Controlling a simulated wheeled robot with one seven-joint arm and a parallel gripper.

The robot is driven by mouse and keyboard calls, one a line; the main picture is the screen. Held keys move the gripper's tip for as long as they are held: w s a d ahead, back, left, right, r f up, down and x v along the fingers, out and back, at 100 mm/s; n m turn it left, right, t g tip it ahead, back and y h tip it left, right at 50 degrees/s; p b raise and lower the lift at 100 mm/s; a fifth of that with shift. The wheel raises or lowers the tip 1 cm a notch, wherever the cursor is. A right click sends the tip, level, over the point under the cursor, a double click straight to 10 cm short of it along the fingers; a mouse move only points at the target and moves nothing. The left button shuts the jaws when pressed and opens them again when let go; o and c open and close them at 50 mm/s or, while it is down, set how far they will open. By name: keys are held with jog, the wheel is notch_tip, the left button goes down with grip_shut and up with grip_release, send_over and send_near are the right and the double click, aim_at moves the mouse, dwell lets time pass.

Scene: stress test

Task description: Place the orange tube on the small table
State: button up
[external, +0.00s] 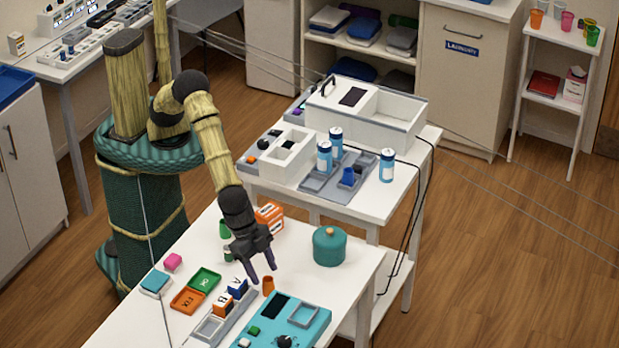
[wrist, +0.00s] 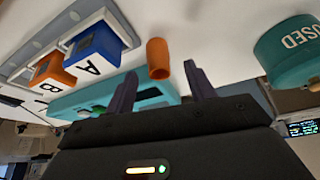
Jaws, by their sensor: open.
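In the wrist view the tube (wrist: 158,58) shows between and beyond my fingertips. My gripper (external: 262,274) is open and points down, close to the tube; the fingers also show in the wrist view (wrist: 160,72). I cannot tell whether they touch the tube. A second white table (external: 400,195) stands behind, and a small white shelf stand (external: 548,62) is at the far right. I cannot tell which is the small table.
A teal lidded pot (external: 329,246) stands right of my gripper. A teal panel (external: 310,325), a grey tray with blocks A and B (external: 222,304), and green and orange trays crowd the front table. Bottles (external: 387,165) and white boxes occupy the second table.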

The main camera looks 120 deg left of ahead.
aim_at(272, 290)
jog(key=x, duration=0.4)
jog(key=shift+w+d+r, duration=0.1)
jog(key=shift+w+d, duration=0.05)
jog(key=shift+w, duration=0.1)
jog(key=c, duration=1.1)
jog(key=shift+r, duration=0.1)
notch_tip(272, 290, up, 10)
jog(key=shift+f, duration=0.1)
dwell(0.5)
